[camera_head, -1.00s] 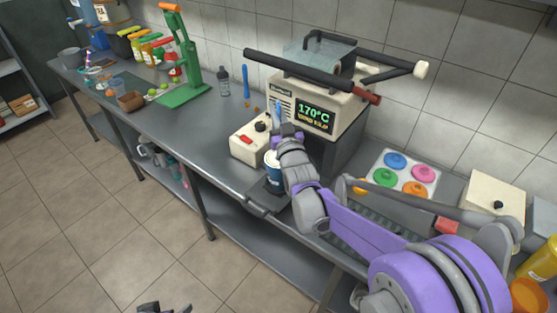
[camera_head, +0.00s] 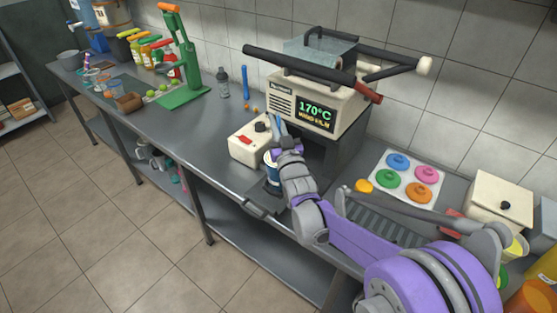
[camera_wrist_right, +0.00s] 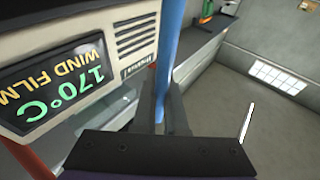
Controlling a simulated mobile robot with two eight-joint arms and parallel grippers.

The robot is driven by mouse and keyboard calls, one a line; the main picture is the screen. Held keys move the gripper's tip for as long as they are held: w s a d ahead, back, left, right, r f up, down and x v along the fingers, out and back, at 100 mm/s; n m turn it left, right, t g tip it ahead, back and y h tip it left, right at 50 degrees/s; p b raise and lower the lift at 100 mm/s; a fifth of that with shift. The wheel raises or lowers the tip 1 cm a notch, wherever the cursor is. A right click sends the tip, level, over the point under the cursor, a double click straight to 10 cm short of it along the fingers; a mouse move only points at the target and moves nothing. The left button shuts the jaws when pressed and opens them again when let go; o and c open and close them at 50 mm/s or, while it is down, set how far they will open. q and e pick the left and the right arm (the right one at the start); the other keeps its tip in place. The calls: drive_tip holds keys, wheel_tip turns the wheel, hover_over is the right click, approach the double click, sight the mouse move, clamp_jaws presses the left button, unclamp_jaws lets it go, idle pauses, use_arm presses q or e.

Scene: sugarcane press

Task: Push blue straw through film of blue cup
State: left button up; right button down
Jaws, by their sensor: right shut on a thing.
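The blue cup (camera_head: 271,173) stands near the front edge of the counter, in front of the sealing machine, partly hidden by my right gripper. My right gripper (camera_head: 273,152) is right above the cup's top, shut on the blue straw (camera_head: 278,124). The straw sticks up above the gripper in the head view. In the right wrist view the blue straw (camera_wrist_right: 167,60) runs between the two fingers (camera_wrist_right: 165,115). The straw's lower end and the cup's film are hidden, so I cannot tell whether they touch. My left gripper is out of view.
The sealing machine (camera_head: 325,100) with its display and long dark handles stands close behind my right gripper. A cream box with a red switch (camera_head: 247,140) is left of the cup. A green press (camera_head: 185,75) stands further left. Coloured lids (camera_head: 397,162) lie to the right.

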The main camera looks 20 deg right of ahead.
sight(279, 117)
drive_tip(key=shift+f+b, duration=1)
drive_tip(key=shift+f, duration=0.55)
drive_tip(key=c, duration=0.9)
unclamp_jaws()
drive_tip(key=shift+r, duration=0.1)
wheel_tip(279, 117, up, 7)
drive_tip(key=p, duration=0.4)
drive_tip(key=shift+p, duration=0.35)
drive_tip(key=shift+s, duration=0.1)
